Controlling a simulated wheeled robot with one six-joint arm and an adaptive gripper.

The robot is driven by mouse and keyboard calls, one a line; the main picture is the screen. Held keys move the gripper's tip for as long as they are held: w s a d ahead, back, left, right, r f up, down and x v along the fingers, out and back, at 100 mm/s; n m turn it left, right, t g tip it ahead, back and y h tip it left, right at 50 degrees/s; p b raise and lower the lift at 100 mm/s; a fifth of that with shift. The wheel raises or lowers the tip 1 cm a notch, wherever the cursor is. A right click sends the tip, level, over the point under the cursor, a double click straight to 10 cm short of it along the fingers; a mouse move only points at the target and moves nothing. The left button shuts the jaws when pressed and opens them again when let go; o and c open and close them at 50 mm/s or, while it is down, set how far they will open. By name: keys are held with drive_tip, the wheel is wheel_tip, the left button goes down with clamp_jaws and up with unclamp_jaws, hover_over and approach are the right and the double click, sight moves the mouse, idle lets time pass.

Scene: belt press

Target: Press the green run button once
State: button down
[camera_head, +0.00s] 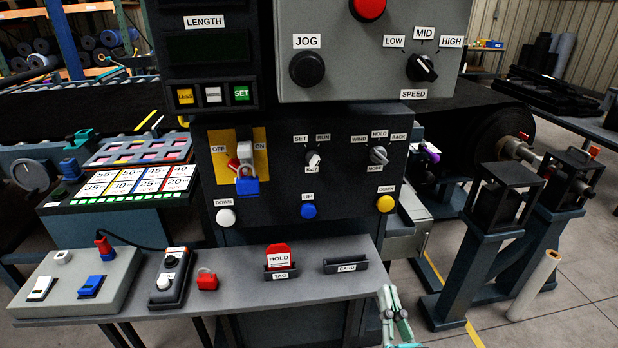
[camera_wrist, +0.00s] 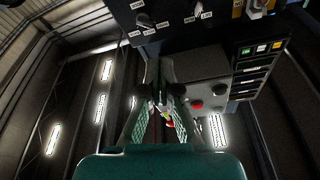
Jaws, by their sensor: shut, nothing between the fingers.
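No green button labelled run can be made out in either view. The one clear green key is marked SET (camera_head: 241,92), at the right end of a row of keys under the LENGTH display. My gripper (camera_head: 387,292) is at the bottom of the head view, right of the grey shelf, with pale green fingers. In the wrist view my gripper (camera_wrist: 158,66) has its fingers drawn together at the tips, with nothing held.
The grey shelf (camera_head: 330,288) carries a HOLD tag (camera_head: 279,257), a red padlock (camera_head: 207,279) and a small control box (camera_head: 170,277). Blue-grey stands (camera_head: 490,250) rise to the right. A red button (camera_head: 368,8) tops the grey box, and also shows in the wrist view (camera_wrist: 197,104).

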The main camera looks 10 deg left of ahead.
drive_tip(key=w+a+r+t+y, duration=0.1)
drive_tip(key=w+a+r, duration=0.15)
drive_tip(key=r, duration=0.55)
drive_tip(key=w+a+r+t+y, duration=0.1)
drive_tip(key=w+a+r, duration=0.15)
drive_tip(key=r, duration=0.55)
drive_tip(key=w+a+r+y, duration=0.1)
drive_tip(key=a+r, duration=0.2)
drive_tip(key=r, duration=0.5)
drive_tip(key=s+a+r+m+t+y, duration=0.1)
drive_tip(key=s+r, duration=0.2)
drive_tip(key=r, duration=1)
drive_tip(key=s+a+r+m+t+y, duration=0.1)
drive_tip(key=s+a+r, duration=0.1)
drive_tip(key=r, duration=1.1)
drive_tip(key=shift+s+a+r+t+y, duration=0.2)
drive_tip(key=shift+s+t+y, duration=0.15)
drive_tip(key=shift+s, duration=0.4)
drive_tip(key=shift+w, duration=0.15)
drive_tip(key=w+a, duration=0.2)
drive_tip(key=w, duration=0.6)
drive_tip(key=shift+a, duration=0.15)
drive_tip(key=shift+w+a, duration=0.25)
drive_tip(key=shift+w, duration=0.75)
